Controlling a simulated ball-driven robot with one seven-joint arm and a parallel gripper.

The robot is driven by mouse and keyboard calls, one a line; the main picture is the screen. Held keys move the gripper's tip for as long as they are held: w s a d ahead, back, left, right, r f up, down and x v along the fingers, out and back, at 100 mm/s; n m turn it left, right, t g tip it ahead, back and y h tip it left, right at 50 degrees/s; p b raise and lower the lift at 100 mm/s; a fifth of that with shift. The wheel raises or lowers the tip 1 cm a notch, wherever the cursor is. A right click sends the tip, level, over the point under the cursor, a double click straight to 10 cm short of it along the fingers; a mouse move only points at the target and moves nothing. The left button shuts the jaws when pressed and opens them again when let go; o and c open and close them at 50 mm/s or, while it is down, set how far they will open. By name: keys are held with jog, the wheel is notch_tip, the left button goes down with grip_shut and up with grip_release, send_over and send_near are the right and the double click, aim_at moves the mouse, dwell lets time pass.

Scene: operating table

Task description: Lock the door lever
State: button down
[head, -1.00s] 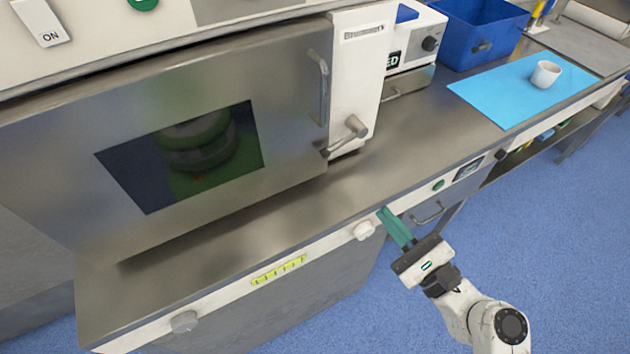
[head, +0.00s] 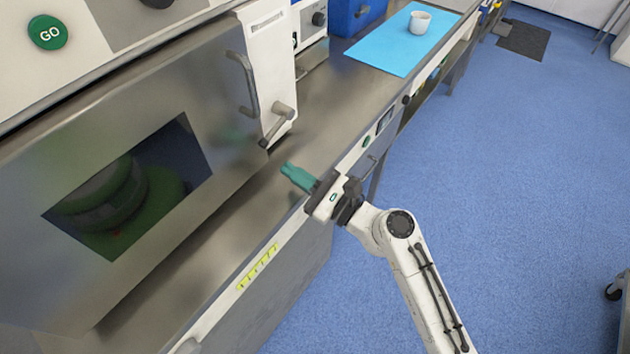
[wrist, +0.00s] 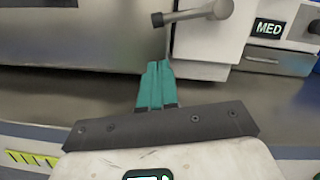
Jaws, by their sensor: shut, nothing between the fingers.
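The grey door lever (head: 278,123) is on the white latch panel at the right edge of the steel oven door (head: 200,100). Its arm slants down and left from its round hub. In the wrist view the fingers (wrist: 158,66) point up toward the lever. The door looks closed against the latch panel.
A vertical door handle (head: 243,84) is left of the lever. A white device (head: 312,22), a blue bin (head: 345,14) and a white cup (head: 420,22) on a blue mat (head: 385,48) stand further along the counter. The counter between my gripper and the lever is clear.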

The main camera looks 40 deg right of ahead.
jog(key=shift+w+a+r+p, duration=0.45)
jog(key=shift+w+r+p, duration=0.15)
jog(key=shift+r, duration=0.25)
jog(key=shift+w+a+r+p, duration=0.4)
jog(key=shift+w+r+p, duration=0.15)
jog(key=shift+r, duration=0.25)
jog(key=shift+r, duration=0.15)
